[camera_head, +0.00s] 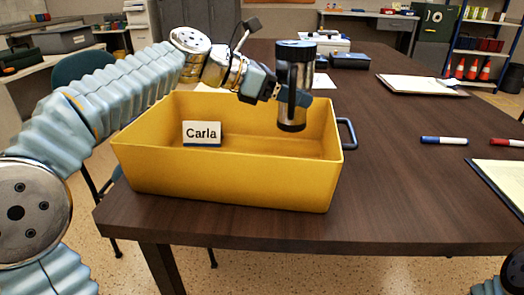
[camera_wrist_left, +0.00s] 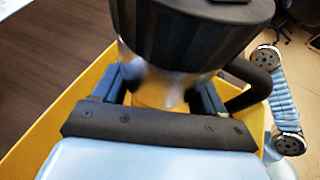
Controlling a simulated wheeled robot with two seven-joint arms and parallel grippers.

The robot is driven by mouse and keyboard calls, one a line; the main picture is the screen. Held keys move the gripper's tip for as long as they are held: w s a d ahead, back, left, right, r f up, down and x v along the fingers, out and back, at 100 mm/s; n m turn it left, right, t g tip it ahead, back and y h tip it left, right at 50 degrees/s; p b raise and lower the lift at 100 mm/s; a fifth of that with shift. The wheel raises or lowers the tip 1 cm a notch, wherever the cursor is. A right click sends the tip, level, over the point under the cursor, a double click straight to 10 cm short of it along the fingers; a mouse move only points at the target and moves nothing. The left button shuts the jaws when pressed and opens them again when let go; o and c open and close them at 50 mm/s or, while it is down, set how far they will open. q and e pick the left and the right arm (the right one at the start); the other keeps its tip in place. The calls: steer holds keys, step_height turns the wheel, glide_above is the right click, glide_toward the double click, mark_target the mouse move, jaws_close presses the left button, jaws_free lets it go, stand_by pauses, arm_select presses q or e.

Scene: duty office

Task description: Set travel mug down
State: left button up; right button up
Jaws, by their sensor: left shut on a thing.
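The travel mug (camera_head: 295,75) is dark with a steel band and base. It is upright, and its lower part shows against the inside of the yellow bin (camera_head: 225,180), near the bin's right end. I cannot tell whether its base touches the bin floor. My left gripper (camera_head: 277,92) is shut on the mug from the left side. In the left wrist view the mug (camera_wrist_left: 190,35) fills the top middle between the two fingers, with its black handle (camera_wrist_left: 252,82) to the right. A label reading "Carla" (camera_head: 201,133) is on the bin. My right gripper is not in view.
The bin stands on the dark table (camera_head: 400,195) near its front left edge. Blue (camera_head: 443,140) and red (camera_head: 507,142) markers and a clipboard (camera_head: 421,85) lie to the right. A dark box (camera_head: 350,61) is behind.

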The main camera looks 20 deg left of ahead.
mark_target(285, 128)
arm_select(q)
step_height(285, 128, down, 4)
steer(key=shift+r+b, duration=0.1)
steer(key=shift+b, duration=0.45)
steer(key=shift+s+f+b, duration=0.1)
steer(key=shift+f+b, duration=0.7)
steer(key=shift+f, duration=1.45)
steer(key=shift+f, duration=0.15)
steer(key=o, duration=1.3)
steer(key=shift+o, duration=0.2)
steer(key=shift+s+a+r, duration=0.15)
steer(key=shift+a+r, duration=0.15)
steer(key=shift+a, duration=0.05)
steer(key=p+v, duration=0.1)
steer(key=v, duration=1)
steer(key=shift+s, duration=0.15)
